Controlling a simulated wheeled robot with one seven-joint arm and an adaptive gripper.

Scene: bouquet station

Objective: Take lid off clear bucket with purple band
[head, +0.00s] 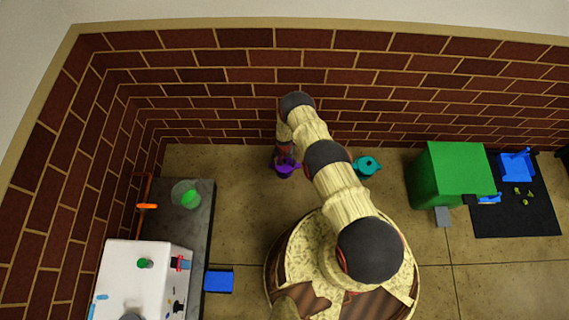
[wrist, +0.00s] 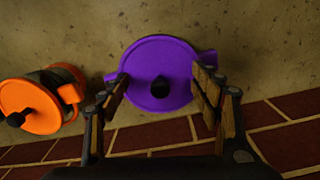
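The purple lid (wrist: 158,55) fills the middle of the wrist view, seen from above, with a dark knob (wrist: 160,87) at its centre and purple tabs at its sides. The clear wall of its bucket is hidden beneath it. The purple piece also shows in the head view (head: 285,170), on the floor by the brick wall, partly covered by my arm. My gripper (wrist: 161,74) is open and empty, its fingers spread on either side of the knob over the lid. I cannot tell the height gap between the fingertips and the lid.
A teal bucket (head: 367,167) is to the right in the head view. A green box (head: 450,175) and black mat (head: 520,215) lie farther right; a grey bench (head: 200,215) stands left. The brick wall is close behind.

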